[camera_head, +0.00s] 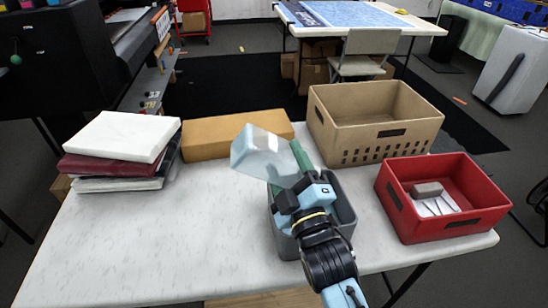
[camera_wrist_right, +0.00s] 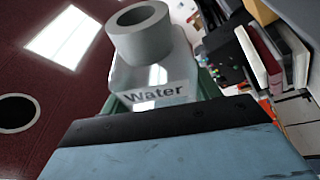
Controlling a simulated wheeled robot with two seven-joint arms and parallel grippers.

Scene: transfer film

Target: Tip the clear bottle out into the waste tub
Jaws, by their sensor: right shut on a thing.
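The clear bottle (camera_head: 258,152) is in my right gripper (camera_head: 287,163), above the left back part of the grey tub (camera_head: 285,244) and leaning to the left. In the right wrist view the bottle (camera_wrist_right: 152,76) shows a "Water" label and a thick grey ring at its neck. The green fingers sit on both sides of it. I cannot tell whether anything is inside the bottle or which way its mouth points. My right forearm hides much of the tub's opening and front. My left gripper is out of view.
A beige crate (camera_head: 352,112) stands behind the tub and a red crate (camera_head: 447,212) with small items to its right. A brown box (camera_head: 222,137) lies at the back, and stacked books or packs (camera_head: 122,137) at the left. The white table's (camera_head: 150,245) left front is clear.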

